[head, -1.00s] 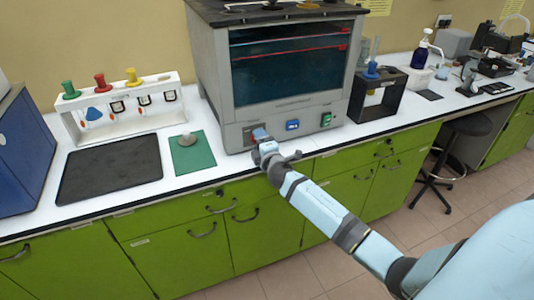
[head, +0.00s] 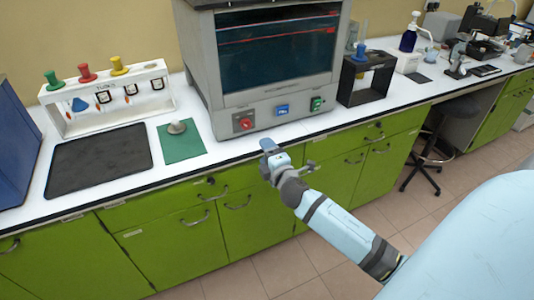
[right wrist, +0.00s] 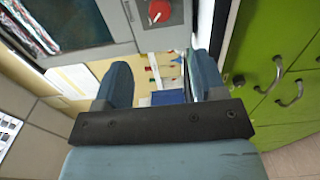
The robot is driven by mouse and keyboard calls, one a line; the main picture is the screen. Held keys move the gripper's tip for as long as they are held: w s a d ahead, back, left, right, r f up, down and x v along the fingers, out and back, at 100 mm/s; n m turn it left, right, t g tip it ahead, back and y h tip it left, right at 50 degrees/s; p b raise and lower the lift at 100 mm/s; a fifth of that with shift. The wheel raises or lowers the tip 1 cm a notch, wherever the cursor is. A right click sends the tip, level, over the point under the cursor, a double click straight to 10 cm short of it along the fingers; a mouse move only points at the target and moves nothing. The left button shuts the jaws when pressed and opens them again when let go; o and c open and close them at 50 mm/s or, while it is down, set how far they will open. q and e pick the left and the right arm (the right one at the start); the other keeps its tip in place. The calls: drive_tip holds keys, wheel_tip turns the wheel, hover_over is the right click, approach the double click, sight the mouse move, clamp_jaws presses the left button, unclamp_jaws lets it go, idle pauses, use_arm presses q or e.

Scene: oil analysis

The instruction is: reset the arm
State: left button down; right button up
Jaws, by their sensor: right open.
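My right arm reaches in from the lower right in the head view. Its gripper (head: 287,154) is in front of the counter's front edge, below and to the right of the oven's red knob, and apart from the oven. In the right wrist view the two fingers of the right gripper (right wrist: 160,85) are spread apart with nothing between them. My left gripper is not in view.
A grey oven (head: 205,65) with a red knob (head: 243,121) stands on the white counter. A black mat (head: 97,160), a green mat (head: 183,150) and a white rack (head: 70,122) are to its left. Green cabinets (head: 180,245) are below. A stool (head: 428,155) stands right.

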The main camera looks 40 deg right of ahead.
drive_tip(key=shift+f, duration=0.1)
drive_tip(key=s+a+f+m+g+y, duration=0.35)
drive_tip(key=s+a+f+m, duration=0.25)
drive_tip(key=s+a+f, duration=0.4)
drive_tip(key=s+a+f+m+g+y, duration=0.35)
drive_tip(key=s+a+f+m, duration=0.25)
drive_tip(key=s+a+f, duration=0.5)
use_arm(q)
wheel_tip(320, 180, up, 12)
drive_tip(key=p, duration=1.3)
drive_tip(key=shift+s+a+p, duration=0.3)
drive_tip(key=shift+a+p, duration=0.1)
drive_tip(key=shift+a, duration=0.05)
use_arm(e)
drive_tip(key=s+r, duration=0.3)
drive_tip(key=r, duration=1.2)
drive_tip(key=shift+d+r+t+y, duration=0.15)
drive_tip(key=shift+r+t+y, duration=0.1)
drive_tip(key=shift+t+y, duration=0.05)
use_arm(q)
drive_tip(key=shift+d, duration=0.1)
use_arm(e)
drive_tip(key=shift+s, duration=0.1)
